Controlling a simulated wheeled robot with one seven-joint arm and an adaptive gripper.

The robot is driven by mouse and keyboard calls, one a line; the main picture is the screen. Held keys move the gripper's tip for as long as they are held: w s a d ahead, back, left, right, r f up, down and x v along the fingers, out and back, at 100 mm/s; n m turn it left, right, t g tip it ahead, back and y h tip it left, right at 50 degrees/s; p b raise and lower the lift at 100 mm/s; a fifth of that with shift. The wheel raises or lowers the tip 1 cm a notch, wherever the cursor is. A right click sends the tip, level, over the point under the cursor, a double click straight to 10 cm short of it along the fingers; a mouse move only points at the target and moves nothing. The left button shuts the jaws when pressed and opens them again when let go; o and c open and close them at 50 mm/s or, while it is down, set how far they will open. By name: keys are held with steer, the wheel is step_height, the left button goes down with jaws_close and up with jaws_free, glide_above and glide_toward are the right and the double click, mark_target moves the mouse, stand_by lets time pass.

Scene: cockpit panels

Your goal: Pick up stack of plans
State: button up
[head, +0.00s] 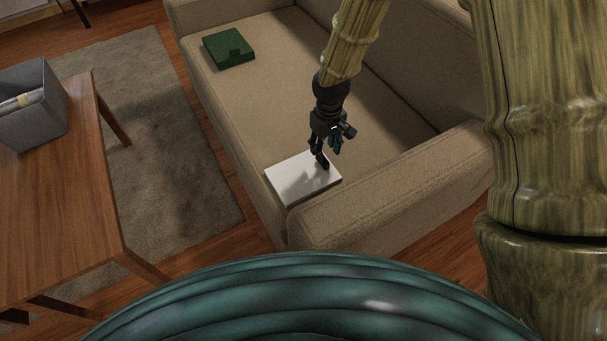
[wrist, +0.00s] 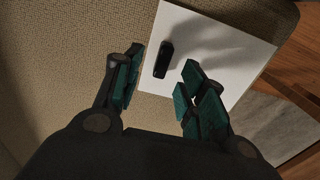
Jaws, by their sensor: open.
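A flat white stack (head: 290,183) that looks like paper lies on the near end of the sofa seat, beside the armrest. It also fills the upper part of the wrist view (wrist: 215,60). A small dark oblong object (wrist: 163,60) lies on top of it. My gripper (head: 325,151) is open above the stack's right part in the head view. In the wrist view my gripper's fingers (wrist: 158,88) are spread at the stack's edge, with the dark object ahead between them. Nothing is held. The height of the fingertips over the stack is hard to tell.
The beige sofa's armrest (head: 390,190) rises close to the stack. A green box (head: 229,47) sits farther along the seat. A wooden table (head: 70,195) at left carries a grey bin (head: 45,115) with rolled paper. A grey rug (head: 175,150) lies between table and sofa.

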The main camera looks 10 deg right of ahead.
mark_target(324, 158)
step_height(324, 158, down, 5)
steer(key=shift+s+a+r+b, duration=0.1)
steer(key=shift+s+b, duration=0.05)
steer(key=shift+b, duration=0.5)
jaws_close()
